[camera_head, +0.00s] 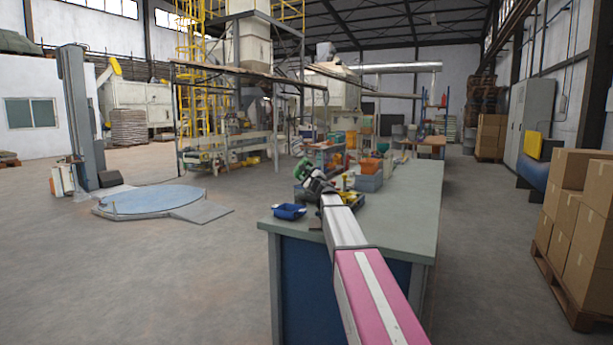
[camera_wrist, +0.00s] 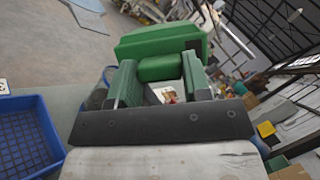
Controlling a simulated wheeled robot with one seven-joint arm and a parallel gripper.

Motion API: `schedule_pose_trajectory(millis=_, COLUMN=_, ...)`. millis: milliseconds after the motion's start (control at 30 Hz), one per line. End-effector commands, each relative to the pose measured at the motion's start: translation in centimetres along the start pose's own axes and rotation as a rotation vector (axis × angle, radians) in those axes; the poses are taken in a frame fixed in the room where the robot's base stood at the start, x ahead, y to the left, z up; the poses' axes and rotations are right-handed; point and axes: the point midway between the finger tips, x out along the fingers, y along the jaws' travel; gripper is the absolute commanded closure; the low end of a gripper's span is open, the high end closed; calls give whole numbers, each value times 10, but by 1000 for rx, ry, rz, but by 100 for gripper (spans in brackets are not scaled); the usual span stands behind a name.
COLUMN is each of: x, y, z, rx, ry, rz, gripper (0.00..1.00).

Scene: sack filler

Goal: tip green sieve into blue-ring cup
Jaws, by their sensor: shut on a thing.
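The green sieve (camera_wrist: 160,42) fills the upper middle of the wrist view, beyond my fingers. My gripper (camera_wrist: 158,72) is shut on its green grip part and holds it tilted. In the head view the green sieve (camera_head: 303,168) is small, at the end of my gripper (camera_head: 314,182), above the near left part of the workbench. A blue curved edge (camera_wrist: 108,74) shows beside my left finger in the wrist view. I cannot tell whether it belongs to the blue-ring cup. The cup is otherwise not clearly seen.
A blue tray (camera_head: 289,211) lies at the workbench's (camera_head: 405,205) near left corner; it also shows in the wrist view (camera_wrist: 25,138). Grey and orange bins (camera_head: 369,181) stand farther back. The bench's right side is clear. Stacked cartons (camera_head: 580,215) stand at the right.

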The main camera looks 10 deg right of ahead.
Motion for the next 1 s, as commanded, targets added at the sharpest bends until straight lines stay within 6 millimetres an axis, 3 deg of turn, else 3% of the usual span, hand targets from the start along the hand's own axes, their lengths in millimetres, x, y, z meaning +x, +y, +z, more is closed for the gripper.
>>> schedule_pose_trajectory(millis=567, x=1, y=-2, z=1, rx=-25, ry=0, rz=10, gripper=81)
schedule_pose_trajectory(millis=1000, x=6, y=-19, z=13, rx=-349, ry=0, rz=141, gripper=81)
